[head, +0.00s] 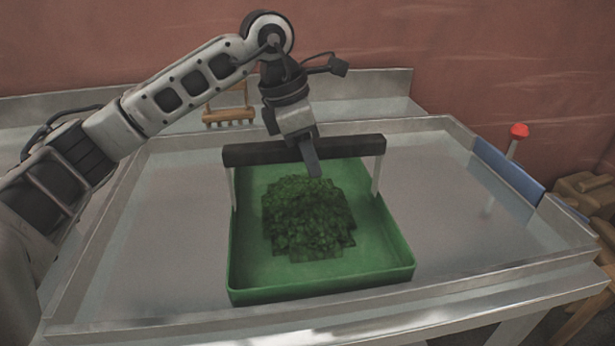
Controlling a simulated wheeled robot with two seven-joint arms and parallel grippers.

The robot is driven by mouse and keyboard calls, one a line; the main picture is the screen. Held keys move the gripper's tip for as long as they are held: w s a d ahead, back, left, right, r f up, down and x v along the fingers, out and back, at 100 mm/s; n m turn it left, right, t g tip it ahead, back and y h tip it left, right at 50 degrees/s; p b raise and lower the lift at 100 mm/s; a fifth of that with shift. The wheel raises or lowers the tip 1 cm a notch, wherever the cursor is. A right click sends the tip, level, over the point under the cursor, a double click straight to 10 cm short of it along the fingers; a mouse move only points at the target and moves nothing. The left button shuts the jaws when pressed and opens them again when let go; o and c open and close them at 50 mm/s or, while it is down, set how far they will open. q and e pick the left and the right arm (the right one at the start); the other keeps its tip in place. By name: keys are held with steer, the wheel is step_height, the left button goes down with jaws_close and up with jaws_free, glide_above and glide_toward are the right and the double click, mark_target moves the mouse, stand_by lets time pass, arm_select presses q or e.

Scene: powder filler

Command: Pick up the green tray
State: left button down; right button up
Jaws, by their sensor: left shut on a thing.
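The green tray (372,262) sits in the middle of the metal table, with a heap of dark green leafy bits (308,218) in it. A black bar handle (350,147) on two light posts spans the tray's far part. My left gripper (309,158) comes down from above onto the middle of this handle and is shut on it. One finger shows on the near side of the bar; the other is hidden behind it. The tray looks level, and I cannot tell whether it touches the table. My right gripper is not in view.
The metal table (460,220) has a raised rim and bare room left and right of the tray. A wooden rake-like tool (229,115) stands behind. A red knob (519,131) and a blue panel (508,172) are at the right edge. A reddish wall closes the back.

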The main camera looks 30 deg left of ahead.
arm_select(q)
steer(key=shift+r, duration=0.15)
steer(key=shift+r, duration=0.2)
steer(key=v, duration=0.3)
steer(key=shift+d+r+b, duration=0.25)
steer(key=shift+r+b, duration=0.05)
steer(key=shift+b, duration=0.05)
steer(key=s+a+r, duration=0.3)
steer(key=s+r, duration=0.6)
steer(key=s, duration=0.3)
step_height(320, 180, up, 7)
steer(key=p, duration=0.6)
steer(key=shift+s+a+p, duration=0.3)
steer(key=shift+s, duration=0.15)
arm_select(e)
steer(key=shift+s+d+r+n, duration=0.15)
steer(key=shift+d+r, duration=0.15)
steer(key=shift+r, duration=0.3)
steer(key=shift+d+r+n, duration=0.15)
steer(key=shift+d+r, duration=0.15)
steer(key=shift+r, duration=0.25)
arm_select(q)
steer(key=shift+a, duration=0.1)
